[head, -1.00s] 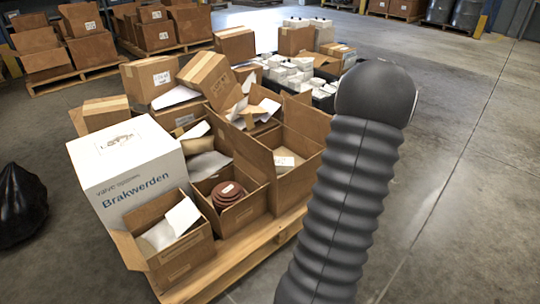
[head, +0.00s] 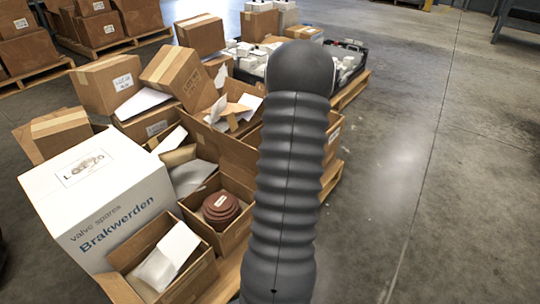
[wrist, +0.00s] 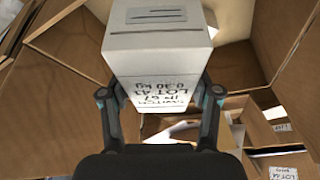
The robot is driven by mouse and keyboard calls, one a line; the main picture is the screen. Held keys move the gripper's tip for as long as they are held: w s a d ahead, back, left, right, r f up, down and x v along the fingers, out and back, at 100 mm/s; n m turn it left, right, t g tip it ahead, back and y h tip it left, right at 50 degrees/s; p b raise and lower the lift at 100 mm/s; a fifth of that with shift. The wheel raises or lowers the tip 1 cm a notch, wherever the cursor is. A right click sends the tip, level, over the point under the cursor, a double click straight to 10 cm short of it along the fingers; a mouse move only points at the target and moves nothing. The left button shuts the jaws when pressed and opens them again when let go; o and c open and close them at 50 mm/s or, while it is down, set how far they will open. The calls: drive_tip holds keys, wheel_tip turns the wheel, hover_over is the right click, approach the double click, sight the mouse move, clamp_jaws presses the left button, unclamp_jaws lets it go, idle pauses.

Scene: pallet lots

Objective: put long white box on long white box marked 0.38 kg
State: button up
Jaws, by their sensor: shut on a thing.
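In the wrist view, my gripper (wrist: 159,94) is shut on a long white box (wrist: 160,58), one finger on each side. The box has a label on its upper face and upside-down printing on the near face with "LOT" and a kg figure that looks like 0.30. In the head view my dark arm hides the gripper and held box. Several small white boxes (head: 246,64) lie in a black tray (head: 350,70) at the back, partly behind the arm. Their marks are too small to read, so I cannot tell which is 0.38 kg.
A near pallet (head: 232,274) carries open cartons, a large white "Brakwerden" box (head: 102,200) and a carton with brown discs (head: 220,208). Open cardboard walls (wrist: 60,50) surround the held box in the wrist view. Clear concrete floor (head: 430,180) lies to the right.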

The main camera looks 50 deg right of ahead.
drive_tip(key=w+f, duration=0.1)
drive_tip(key=w, duration=0.1)
drive_tip(key=w+f, duration=0.1)
drive_tip(key=w+a+f, duration=0.1)
drive_tip(key=w, duration=0.1)
drive_tip(key=shift+w+f, duration=0.25)
drive_tip(key=shift+w, duration=0.05)
drive_tip(key=shift+f+b, duration=0.4)
drive_tip(key=shift+f, duration=1.6)
drive_tip(key=shift+f, duration=0.15)
drive_tip(key=o, duration=1.6)
drive_tip(key=shift+c, duration=0.2)
drive_tip(key=shift+r, duration=0.3)
drive_tip(key=p+v, duration=0.1)
drive_tip(key=v, duration=1)
drive_tip(key=shift+s+r, duration=0.2)
drive_tip(key=shift+r, duration=0.15)
